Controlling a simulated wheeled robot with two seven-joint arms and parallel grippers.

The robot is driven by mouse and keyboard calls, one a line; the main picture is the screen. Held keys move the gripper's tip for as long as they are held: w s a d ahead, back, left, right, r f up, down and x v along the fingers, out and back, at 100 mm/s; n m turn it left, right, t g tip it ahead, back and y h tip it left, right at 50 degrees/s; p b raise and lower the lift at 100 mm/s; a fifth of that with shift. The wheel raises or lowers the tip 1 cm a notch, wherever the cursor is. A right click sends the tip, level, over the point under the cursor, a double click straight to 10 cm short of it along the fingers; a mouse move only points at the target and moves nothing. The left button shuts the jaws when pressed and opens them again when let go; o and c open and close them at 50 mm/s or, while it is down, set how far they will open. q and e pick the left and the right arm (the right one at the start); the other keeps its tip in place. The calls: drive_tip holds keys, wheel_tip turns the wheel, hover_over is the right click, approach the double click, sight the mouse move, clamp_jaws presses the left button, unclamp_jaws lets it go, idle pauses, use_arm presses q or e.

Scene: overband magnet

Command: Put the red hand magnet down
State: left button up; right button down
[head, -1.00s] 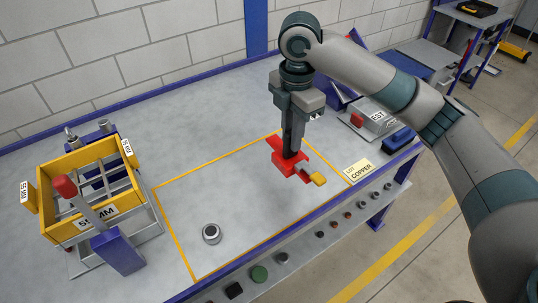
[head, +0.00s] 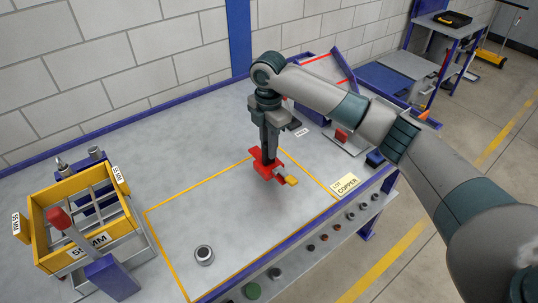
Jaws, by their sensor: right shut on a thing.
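The red hand magnet (head: 266,166) is in the head view, near the back right of the yellow-outlined area on the bench. It has a yellow piece (head: 291,181) at its front right end. My right gripper (head: 268,156) points down and is shut on the red hand magnet from above. I cannot tell whether the magnet touches the bench top (head: 215,195) or hangs just above it. My left gripper is not in view.
A yellow sieve crate (head: 78,258) marked 55 MM stands at the left with a red-knobbed lever (head: 60,219). A metal ring (head: 204,255) lies inside the outline. A LOT COPPER card (head: 346,186) lies at right. The outlined area is mostly clear.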

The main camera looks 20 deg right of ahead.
drive_tip(key=shift+f+p, duration=0.8)
drive_tip(key=shift+f, duration=1.15)
drive_tip(key=c, duration=1.6)
unclamp_jaws()
drive_tip(key=shift+f, duration=0.15)
drive_tip(key=shift+c, duration=0.2)
wheel_tip(320, 180, up, 11)
drive_tip(key=b, duration=0.3)
drive_tip(key=shift+b, duration=0.4)
drive_tip(key=shift+r, duration=0.65)
